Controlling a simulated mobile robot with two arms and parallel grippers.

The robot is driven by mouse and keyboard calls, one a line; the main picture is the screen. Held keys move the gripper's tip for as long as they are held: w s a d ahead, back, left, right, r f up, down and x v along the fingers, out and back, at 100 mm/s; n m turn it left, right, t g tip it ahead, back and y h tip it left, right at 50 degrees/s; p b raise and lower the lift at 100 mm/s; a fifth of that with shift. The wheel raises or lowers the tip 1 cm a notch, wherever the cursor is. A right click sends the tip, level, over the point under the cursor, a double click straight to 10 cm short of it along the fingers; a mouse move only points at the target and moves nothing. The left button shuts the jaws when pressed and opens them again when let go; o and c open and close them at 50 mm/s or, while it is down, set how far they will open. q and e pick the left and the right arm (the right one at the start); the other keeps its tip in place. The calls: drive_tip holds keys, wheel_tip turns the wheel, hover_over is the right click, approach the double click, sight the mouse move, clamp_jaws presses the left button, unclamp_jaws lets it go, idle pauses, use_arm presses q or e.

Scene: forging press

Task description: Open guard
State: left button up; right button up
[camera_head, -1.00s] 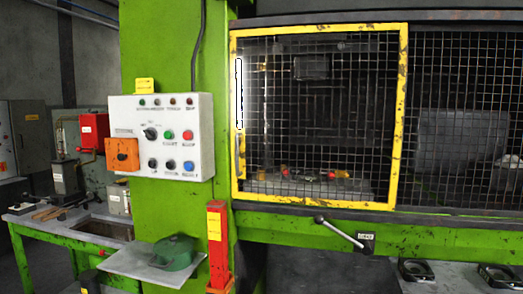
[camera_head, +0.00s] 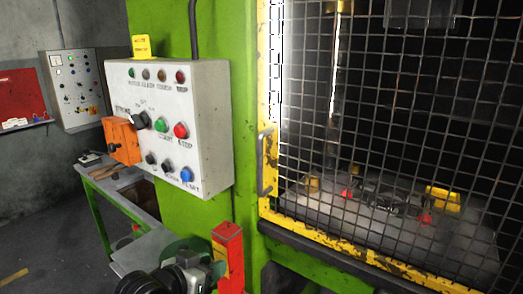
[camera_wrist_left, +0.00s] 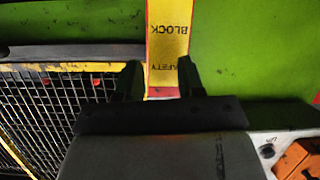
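The guard is a wire-mesh panel in a worn yellow frame (camera_head: 270,100), and it stands closed across the press opening. Its upright grey handle (camera_head: 264,162) is on the left side of the frame. My left gripper and wrist (camera_head: 190,272) show at the bottom of the head view, below the control box, left of and lower than the handle and apart from it. In the left wrist view the two dark fingers (camera_wrist_left: 157,82) are spread. The red post with a yellow "SAFETY BLOCK" label (camera_wrist_left: 165,45) shows between and beyond them; contact cannot be judged. My right gripper is not in view.
A white control box (camera_head: 168,125) with an orange switch box (camera_head: 122,140) sticks out from the green column. The red safety block (camera_head: 229,258) stands close to my left gripper. A green workbench (camera_head: 105,215) stands behind at left.

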use_arm(q)
wheel_tip(320, 180, up, 13)
drive_tip(key=d+m+h, duration=0.2)
drive_tip(key=h, duration=0.1)
drive_tip(key=m+h, duration=0.2)
approach(258, 164)
drive_tip(key=shift+t, duration=0.4)
drive_tip(key=p+x, duration=0.1)
drive_tip(key=x, duration=0.2)
drive_tip(key=p+x, duration=0.1)
drive_tip(key=x, duration=0.2)
drive_tip(key=p+x, duration=0.1)
drive_tip(key=x, duration=0.2)
drive_tip(key=shift+d+f+p, duration=0.15)
drive_tip(key=shift+f+p, duration=0.15)
drive_tip(key=shift+p, duration=0.1)
drive_tip(key=shift+w+d+f, duration=0.15)
drive_tip(key=shift+w+d, duration=0.3)
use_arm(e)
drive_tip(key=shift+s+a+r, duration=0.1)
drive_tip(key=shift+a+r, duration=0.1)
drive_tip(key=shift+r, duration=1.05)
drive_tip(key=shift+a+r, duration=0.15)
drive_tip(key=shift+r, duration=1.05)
use_arm(q)
drive_tip(key=shift+c, duration=0.3)
clamp_jaws()
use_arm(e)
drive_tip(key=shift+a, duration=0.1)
